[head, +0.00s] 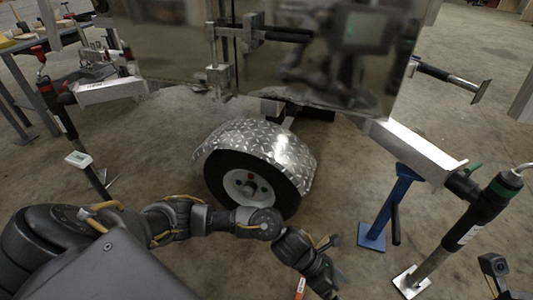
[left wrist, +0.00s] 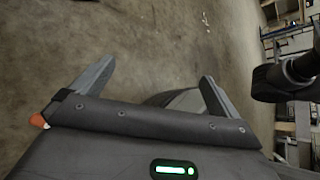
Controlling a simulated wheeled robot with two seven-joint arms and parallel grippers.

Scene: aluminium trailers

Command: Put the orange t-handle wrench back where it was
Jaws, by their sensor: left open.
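My left gripper (left wrist: 157,70) is open in the left wrist view, its two fingers wide apart with nothing between them. Its arm comes in from the left in the head view and reaches down to the bottom middle, where the jaws are not clearly visible. A small orange piece (head: 300,287) shows at the bottom edge beside the arm's end. An orange tip (left wrist: 38,120) also shows at the left of the gripper in the left wrist view. I cannot tell whether either is the orange t-handle wrench. My right gripper is not clearly in view.
An aluminium trailer with a wheel under a tread-plate fender (head: 258,145) stands ahead. A blue stand (head: 385,215) and a jack with a green-banded top (head: 480,215) stand at the right. A table (head: 30,42) is at the far left. Bare concrete floor lies between.

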